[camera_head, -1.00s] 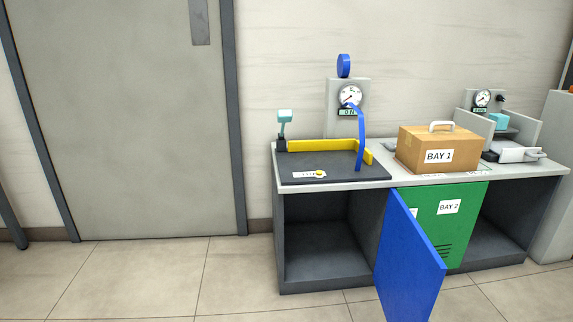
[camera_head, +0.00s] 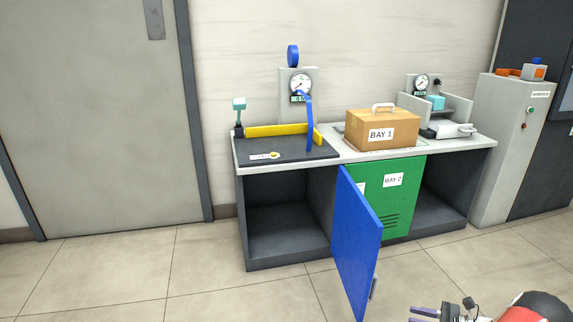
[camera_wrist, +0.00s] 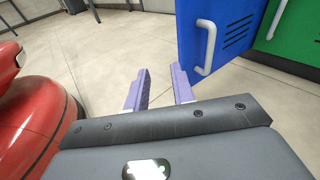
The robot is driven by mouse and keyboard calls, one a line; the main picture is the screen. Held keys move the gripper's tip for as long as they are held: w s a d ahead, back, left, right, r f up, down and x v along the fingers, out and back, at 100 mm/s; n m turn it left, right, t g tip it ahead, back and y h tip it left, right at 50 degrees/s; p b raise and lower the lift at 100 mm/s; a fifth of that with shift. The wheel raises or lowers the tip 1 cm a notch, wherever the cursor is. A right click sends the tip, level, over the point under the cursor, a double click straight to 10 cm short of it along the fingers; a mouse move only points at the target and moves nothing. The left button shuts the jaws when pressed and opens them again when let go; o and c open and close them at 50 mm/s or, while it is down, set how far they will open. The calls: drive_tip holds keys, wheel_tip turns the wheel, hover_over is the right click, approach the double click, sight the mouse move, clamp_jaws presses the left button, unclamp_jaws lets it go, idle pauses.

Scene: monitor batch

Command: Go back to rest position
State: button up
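My gripper (camera_wrist: 159,84) is open in the wrist view, with its two purple fingers apart and only floor between them. It also shows at the bottom right of the head view (camera_head: 424,313), low in front of the bench. The blue door (camera_head: 360,243) stands swung open from the bench, clear of my gripper. In the wrist view the blue door (camera_wrist: 222,32) and its pale handle are just beyond and to the right of the fingers.
A bench (camera_head: 288,262) holds a box labelled BAY 1 (camera_head: 382,130), gauges and a lever fixture. Its left bay is open and empty; a green BAY 2 door (camera_head: 398,205) is closed. A grey cabinet (camera_head: 503,160) stands right. Floor at left is clear.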

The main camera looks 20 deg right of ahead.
drive_tip(key=w+a+r+n+g+h+p, duration=0.1)
drive_tip(key=w+a+r+n+g+p, duration=0.2)
drive_tip(key=a+r, duration=0.55)
drive_tip(key=w+a+r+n+g+h, duration=0.2)
drive_tip(key=a+r+n+g, duration=0.2)
drive_tip(key=a+r+n, duration=0.4)
drive_tip(key=w+a+r+n+g+h+p, duration=0.1)
drive_tip(key=w+a+r+n+g+p, duration=0.2)
drive_tip(key=a+r, duration=0.45)
drive_tip(key=s+a+r+n+t+h+p, duration=0.3)
drive_tip(key=s+a+r+n+h, duration=0.4)
drive_tip(key=s+a+r+n, duration=0.5)
drive_tip(key=s+a+r+p, duration=0.1)
drive_tip(key=s+a+r, duration=0.1)
drive_tip(key=a+r, duration=0.2)
wheel_tip(320, 180, up, 2)
drive_tip(key=shift+s+a+r+n+p, duration=0.15)
drive_tip(key=shift+s+a+n+p, duration=0.15)
drive_tip(key=shift+s+a+p, duration=0.1)
